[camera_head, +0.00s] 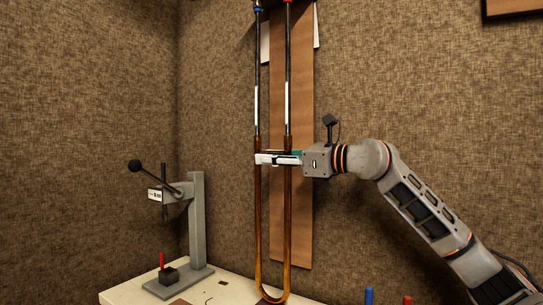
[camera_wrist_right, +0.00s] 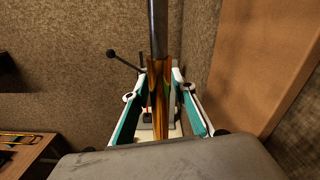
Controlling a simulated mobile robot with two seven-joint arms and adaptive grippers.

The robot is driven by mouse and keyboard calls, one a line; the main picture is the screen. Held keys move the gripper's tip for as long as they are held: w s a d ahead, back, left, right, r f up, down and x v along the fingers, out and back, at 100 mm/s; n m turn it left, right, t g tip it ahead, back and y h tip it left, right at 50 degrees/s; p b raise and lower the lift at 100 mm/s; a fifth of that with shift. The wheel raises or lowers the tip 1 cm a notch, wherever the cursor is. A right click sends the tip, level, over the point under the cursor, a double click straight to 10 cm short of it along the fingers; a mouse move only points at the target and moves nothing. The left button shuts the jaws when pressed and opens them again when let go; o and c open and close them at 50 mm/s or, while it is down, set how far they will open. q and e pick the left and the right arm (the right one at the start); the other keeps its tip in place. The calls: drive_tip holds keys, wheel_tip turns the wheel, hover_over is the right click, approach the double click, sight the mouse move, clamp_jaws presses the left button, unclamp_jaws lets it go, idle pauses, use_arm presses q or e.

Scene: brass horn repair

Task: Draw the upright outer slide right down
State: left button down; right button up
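The outer slide (camera_head: 258,215) is a long brass-coloured U-shaped tube. It hangs upright with its bow (camera_head: 272,299) low at the bench edge. Dark and silver inner tubes (camera_head: 288,80) run up out of its top ends. In the right wrist view the slide (camera_wrist_right: 162,95) stands between the fingers. My right gripper (camera_head: 278,158) reaches in from the right, across both legs just below their top ends. In the right wrist view its fingers (camera_wrist_right: 161,82) close in on both sides of the slide and look shut on it. My left gripper is not in view.
A brown board (camera_head: 305,210) stands behind the slide against the wall. A grey press stand (camera_head: 196,225) with a black-knobbed lever is to the left on the pale bench (camera_head: 125,295). Blue (camera_head: 369,295) and red (camera_head: 407,300) tips show at the bottom edge.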

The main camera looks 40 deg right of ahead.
sight(259, 117)
drive_tip(key=shift+s+r, duration=0.1)
drive_tip(key=shift+r, duration=0.2)
wheel_tip(259, 117, up, 10)
drive_tip(key=shift+f, duration=0.25)
drive_tip(key=shift+r, duration=0.15)
idle(0.5)
